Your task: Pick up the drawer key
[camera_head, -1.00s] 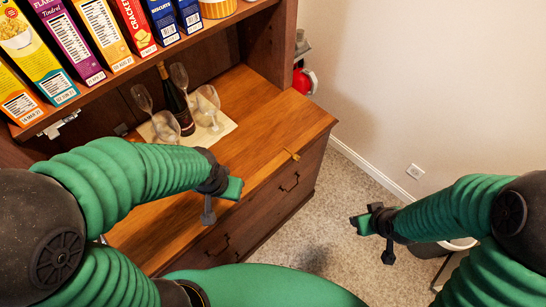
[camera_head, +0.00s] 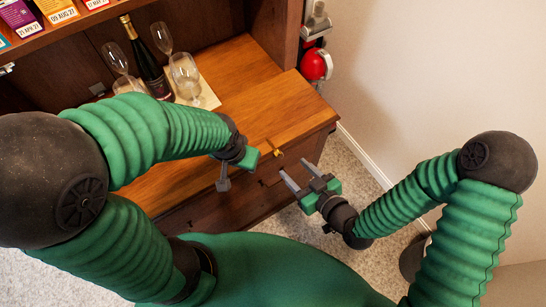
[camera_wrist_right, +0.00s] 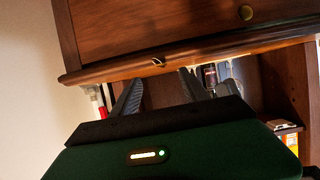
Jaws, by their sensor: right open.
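The drawer key (camera_head: 275,147), a small brass-coloured piece, lies at the front edge of the wooden hutch top (camera_head: 262,105) and seems to overhang it slightly. A small brass piece at the edge in the right wrist view (camera_wrist_right: 158,62) looks like the same key. My right gripper (camera_head: 293,167) is open and empty, its two grey fingers pointing at the hutch edge just short of the key. In the wrist view the fingers (camera_wrist_right: 158,82) stand apart, with the key beyond the gap. My left gripper (camera_head: 228,176) hangs left of the key; its jaw opening is unclear.
A dark bottle (camera_head: 147,60) and several glasses (camera_head: 184,72) stand farther back on the hutch top. Boxes fill the shelf (camera_head: 75,30) above. A red extinguisher (camera_head: 316,65) hangs on the right side. Carpeted floor lies right of the hutch.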

